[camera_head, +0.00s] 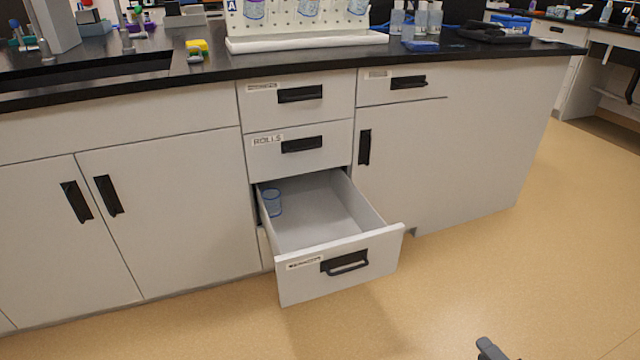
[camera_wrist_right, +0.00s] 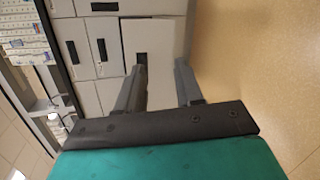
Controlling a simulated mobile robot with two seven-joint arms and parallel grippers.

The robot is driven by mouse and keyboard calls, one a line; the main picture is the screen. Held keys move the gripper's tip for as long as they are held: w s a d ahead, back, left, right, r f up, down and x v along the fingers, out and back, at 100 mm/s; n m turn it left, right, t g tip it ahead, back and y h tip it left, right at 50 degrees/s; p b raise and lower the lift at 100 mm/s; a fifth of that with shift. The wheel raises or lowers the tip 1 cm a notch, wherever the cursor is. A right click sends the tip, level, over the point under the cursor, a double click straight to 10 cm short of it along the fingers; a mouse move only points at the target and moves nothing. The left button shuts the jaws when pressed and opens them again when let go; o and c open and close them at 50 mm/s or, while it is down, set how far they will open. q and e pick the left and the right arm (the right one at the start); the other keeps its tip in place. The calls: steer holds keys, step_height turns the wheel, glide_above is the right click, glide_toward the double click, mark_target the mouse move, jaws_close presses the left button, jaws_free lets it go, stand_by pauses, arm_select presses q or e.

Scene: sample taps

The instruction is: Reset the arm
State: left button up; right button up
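My right gripper (camera_wrist_right: 160,85) shows in the right wrist view with its two grey fingers spread apart and nothing between them. In the head view only a dark tip of my right gripper (camera_head: 490,349) shows at the bottom edge, right of the drawer and apart from it. My left gripper is in neither view. The lower drawer (camera_head: 340,264) of the bench stands pulled open. A small blue translucent cup (camera_head: 272,202) stands inside it at the back left.
The closed drawers (camera_head: 300,145) and cabinet doors (camera_head: 175,220) form the bench front. The black countertop (camera_head: 300,62) holds a pegboard rack (camera_head: 305,20), a yellow sponge (camera_head: 197,46) and bottles. The tan floor (camera_head: 520,260) to the right is clear.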

steer(key=s+a+r+m+g+h, duration=0.1)
steer(key=s+a+r+m+g, duration=0.45)
steer(key=s+r+m, duration=0.4)
steer(key=w+a+m+t+y, duration=0.2)
steer(key=a+m, duration=0.9)
steer(key=a, duration=0.4)
arm_select(q)
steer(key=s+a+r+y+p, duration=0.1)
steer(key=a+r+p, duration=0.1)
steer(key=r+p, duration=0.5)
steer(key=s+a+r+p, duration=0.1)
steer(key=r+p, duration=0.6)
steer(key=p, duration=0.8)
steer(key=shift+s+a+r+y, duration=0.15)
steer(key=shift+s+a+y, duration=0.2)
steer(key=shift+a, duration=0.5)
arm_select(e)
steer(key=s+d+r+h, duration=0.1)
steer(key=d+r, duration=0.1)
steer(key=r, duration=0.5)
steer(key=s+d+r, duration=0.1)
steer(key=d+r, duration=0.1)
steer(key=r, duration=0.5)
steer(key=shift+d+h, duration=0.3)
steer(key=shift+h, duration=0.1)
